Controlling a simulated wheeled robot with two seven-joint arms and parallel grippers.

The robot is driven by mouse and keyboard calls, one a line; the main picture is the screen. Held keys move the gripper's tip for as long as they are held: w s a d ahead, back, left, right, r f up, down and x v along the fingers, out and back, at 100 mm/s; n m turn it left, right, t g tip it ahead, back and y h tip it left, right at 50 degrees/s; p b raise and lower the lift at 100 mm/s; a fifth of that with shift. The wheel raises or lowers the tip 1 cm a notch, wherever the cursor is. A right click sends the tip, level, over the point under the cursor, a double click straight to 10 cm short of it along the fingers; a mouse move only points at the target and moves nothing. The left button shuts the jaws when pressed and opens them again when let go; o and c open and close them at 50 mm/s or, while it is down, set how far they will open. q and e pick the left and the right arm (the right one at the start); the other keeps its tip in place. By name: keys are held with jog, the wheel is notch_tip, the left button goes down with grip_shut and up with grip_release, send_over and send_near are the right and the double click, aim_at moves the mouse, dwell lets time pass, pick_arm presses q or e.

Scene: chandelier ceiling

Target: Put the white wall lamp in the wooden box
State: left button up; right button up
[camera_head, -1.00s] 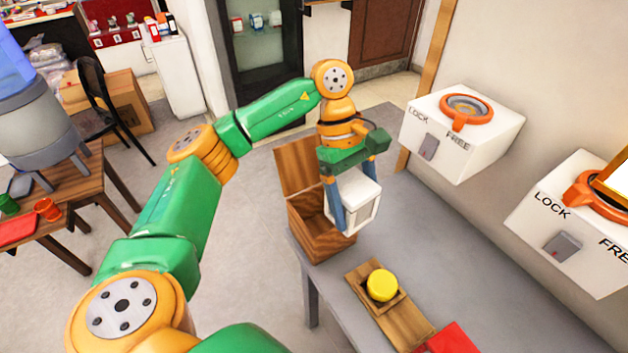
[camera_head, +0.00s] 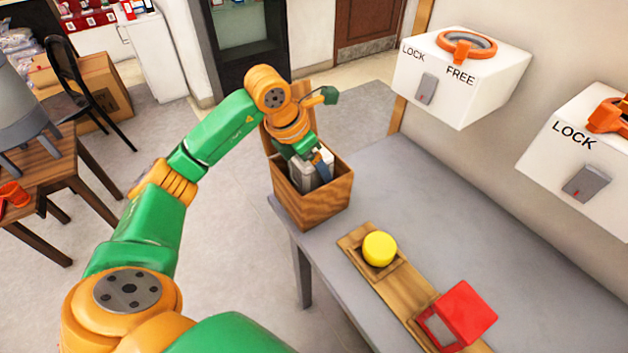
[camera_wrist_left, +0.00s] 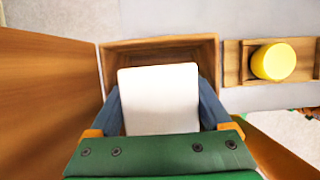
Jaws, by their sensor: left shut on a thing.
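The white wall lamp (camera_wrist_left: 158,98) is a white block between the two blue fingers of my left gripper (camera_wrist_left: 160,105), which is shut on it. In the head view the lamp (camera_head: 308,172) sits partly inside the open wooden box (camera_head: 318,206), below its rim, with my left gripper (camera_head: 312,170) reaching in from above. The box stands at the far left corner of the grey table, its lid raised. In the wrist view the box's far wall (camera_wrist_left: 160,48) shows beyond the lamp. I cannot tell whether the lamp touches the box floor. My right gripper is not in view.
A wooden tray (camera_head: 408,290) with a yellow cylinder (camera_head: 379,248) and a red cube (camera_head: 466,313) lies on the grey table (camera_head: 420,200) in front of the box. White LOCK/FREE boxes (camera_head: 460,80) are on the right wall. The table's middle is clear.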

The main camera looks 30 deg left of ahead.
aim_at(315, 178)
pick_arm(q)
jog(key=shift+f, duration=1.95)
jog(key=o, duration=1.4)
jog(key=shift+r, duration=0.1)
jog(key=shift+o, duration=0.2)
jog(key=v, duration=1.2)
jog(key=shift+r, duration=0.15)
